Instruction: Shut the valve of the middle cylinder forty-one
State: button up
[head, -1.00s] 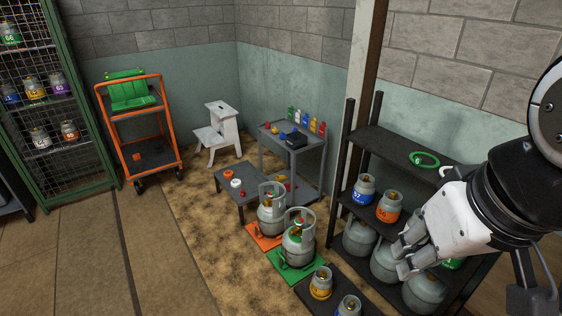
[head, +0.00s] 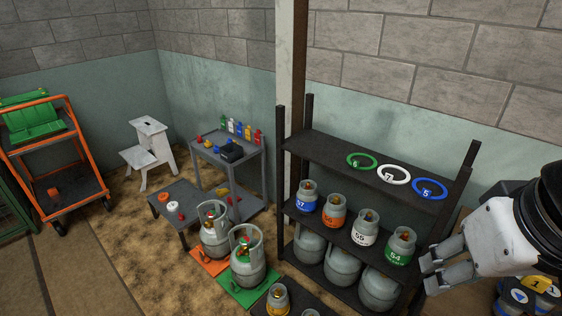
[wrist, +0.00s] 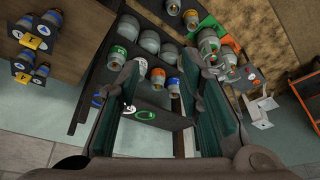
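No label reading forty-one can be made out. Two larger grey cylinders with collar handles stand on mats on the floor: one (head: 214,234) on an orange mat, one (head: 248,262) on a green mat. Red and green show at their tops; their numbers cannot be read. A smaller cylinder with a yellow band (head: 278,299) stands on a dark base at the bottom edge, with another cut off beside it. My gripper (head: 430,270) is at the right, in front of the shelf's right end, holding nothing. In the wrist view its fingers (wrist: 160,75) are wide apart.
A dark shelf rack (head: 350,160) holds green, white and blue rings on top, small cylinders with coloured bands in the middle, and larger grey ones below. A low table (head: 185,222), grey cart (head: 245,165), white step stool (head: 150,155) and orange trolley (head: 65,165) stand left.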

aim_at(245, 241)
jog(key=i+j+z, duration=0.15)
jog(key=j, duration=0.2)
jog(key=i+j+z, duration=0.15)
jog(key=j, duration=0.25)
jog(key=i+j+z, duration=0.15)
jog(key=j, duration=0.2)
jog(key=i+j+z, duration=0.15)
jog(key=j, duration=0.25)
jog(key=i+j, duration=0.1)
jog(key=j, duration=0.7)
jog(key=i+j, duration=0.15)
jog(key=j, duration=0.25)
